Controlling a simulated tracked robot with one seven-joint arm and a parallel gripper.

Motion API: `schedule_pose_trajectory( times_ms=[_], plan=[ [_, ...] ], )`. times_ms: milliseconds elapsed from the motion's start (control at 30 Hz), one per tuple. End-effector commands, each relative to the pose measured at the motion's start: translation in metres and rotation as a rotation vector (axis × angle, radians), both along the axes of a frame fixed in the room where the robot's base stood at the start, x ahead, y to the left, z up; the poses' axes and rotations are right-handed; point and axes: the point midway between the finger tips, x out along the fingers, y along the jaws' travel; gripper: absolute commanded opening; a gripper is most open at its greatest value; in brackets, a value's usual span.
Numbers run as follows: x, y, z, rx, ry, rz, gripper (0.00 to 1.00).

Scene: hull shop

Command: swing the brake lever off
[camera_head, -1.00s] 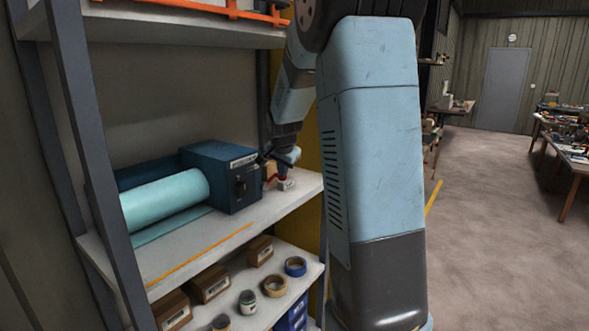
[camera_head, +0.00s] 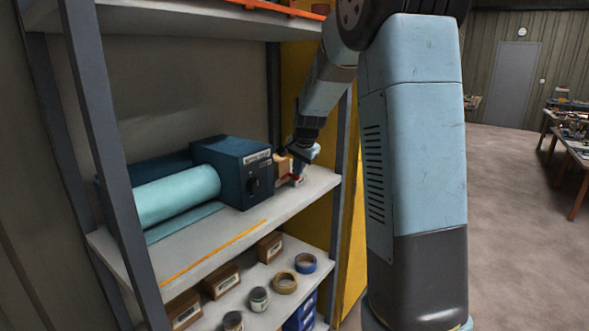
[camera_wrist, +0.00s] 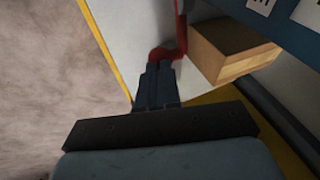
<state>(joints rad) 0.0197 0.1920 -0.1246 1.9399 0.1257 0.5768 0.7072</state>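The winch-like unit on the middle shelf has a dark blue box (camera_head: 232,172) and a pale teal drum (camera_head: 175,195). A red part (camera_head: 297,170), seemingly the brake lever, stands right of the box. In the wrist view the red lever (camera_wrist: 181,38) runs down and bends toward my fingertips. My gripper (camera_wrist: 158,68) has its two fingers close together, their tips against or just short of the red end. I cannot tell whether they hold it. In the head view my gripper (camera_head: 301,150) is at the box's right, and its fingers are too small to read.
A wooden block (camera_wrist: 232,50) lies close beside the lever. The grey shelf post (camera_head: 95,120) stands at left. Tape rolls (camera_head: 285,282), cartons (camera_head: 221,281) and jars (camera_head: 258,298) sit on the lower shelf (camera_head: 245,318). Open floor (camera_head: 500,200) lies right of my arm.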

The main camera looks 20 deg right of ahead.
Motion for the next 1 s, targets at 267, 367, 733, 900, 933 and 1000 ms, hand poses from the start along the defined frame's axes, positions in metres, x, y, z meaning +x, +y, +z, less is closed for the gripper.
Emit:
schedule_pose_trajectory(
  times_ms=[267, 367, 733, 900, 933, 1000],
  plan=[
    [-0.007, -0.002, 0.024, 0.000, -0.003, -0.002, 0.00],
    [-0.013, -0.003, 0.041, 0.000, -0.005, -0.003, 0.00],
    [-0.041, -0.006, 0.105, 0.000, -0.003, -0.002, 0.00],
    [-0.048, -0.007, 0.122, 0.000, -0.002, -0.002, 0.00],
    [-0.049, -0.007, 0.124, 0.001, -0.001, -0.002, 0.00],
    [-0.050, -0.007, 0.127, 0.000, -0.001, -0.002, 0.00]
  ],
)
